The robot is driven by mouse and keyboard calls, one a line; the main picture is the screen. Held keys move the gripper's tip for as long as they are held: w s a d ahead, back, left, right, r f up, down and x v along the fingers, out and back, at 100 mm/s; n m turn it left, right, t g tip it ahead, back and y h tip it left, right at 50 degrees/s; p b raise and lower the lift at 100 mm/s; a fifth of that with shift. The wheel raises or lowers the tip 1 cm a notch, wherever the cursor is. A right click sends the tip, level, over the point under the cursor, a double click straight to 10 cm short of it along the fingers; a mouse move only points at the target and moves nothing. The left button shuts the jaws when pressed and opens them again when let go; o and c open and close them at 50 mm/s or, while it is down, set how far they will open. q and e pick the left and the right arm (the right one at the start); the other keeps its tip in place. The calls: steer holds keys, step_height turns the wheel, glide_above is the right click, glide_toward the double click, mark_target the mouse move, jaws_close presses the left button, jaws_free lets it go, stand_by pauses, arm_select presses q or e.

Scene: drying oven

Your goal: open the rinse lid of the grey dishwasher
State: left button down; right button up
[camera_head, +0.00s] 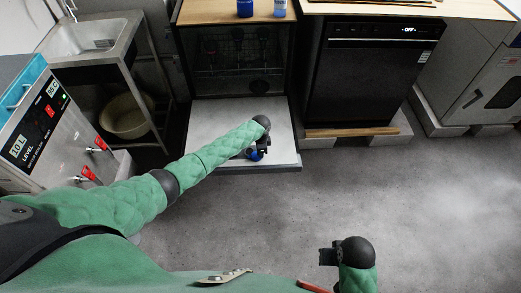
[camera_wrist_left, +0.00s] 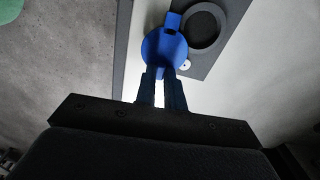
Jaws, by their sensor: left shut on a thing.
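The dishwasher (camera_head: 236,60) stands with its door (camera_head: 205,140) folded down flat and its dark inside showing. The round blue rinse lid (camera_head: 255,155) is on the door, partly hidden by my left gripper (camera_head: 259,150). In the left wrist view, my left gripper (camera_wrist_left: 161,76) is shut on the near edge of the blue lid (camera_wrist_left: 165,50). The lid lies beside a dark round opening (camera_wrist_left: 203,25), which is uncovered; its exact tilt is hard to tell. My right gripper (camera_head: 328,256) is low at right in the head view, away from the dishwasher; its jaws are unclear.
A closed black appliance (camera_head: 368,75) stands right of the dishwasher, with a wooden strip (camera_head: 350,132) at its foot. A steel sink (camera_head: 90,38) and a control box (camera_head: 40,125) are at left. Blue-labelled containers (camera_head: 245,8) stand on top. The floor (camera_head: 400,195) at right is clear.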

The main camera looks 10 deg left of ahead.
arm_select(q)
steer(key=shift+s+m, duration=0.2)
steer(key=shift+m, duration=0.2)
arm_select(e)
steer(key=shift+a+f, duration=0.25)
steer(key=shift+f, duration=0.1)
steer(key=shift+a+r, duration=0.1)
arm_select(q)
steer(key=c, duration=1.6)
jaws_free()
steer(key=shift+o, duration=0.6)
arm_select(e)
steer(key=shift+d, duration=0.4)
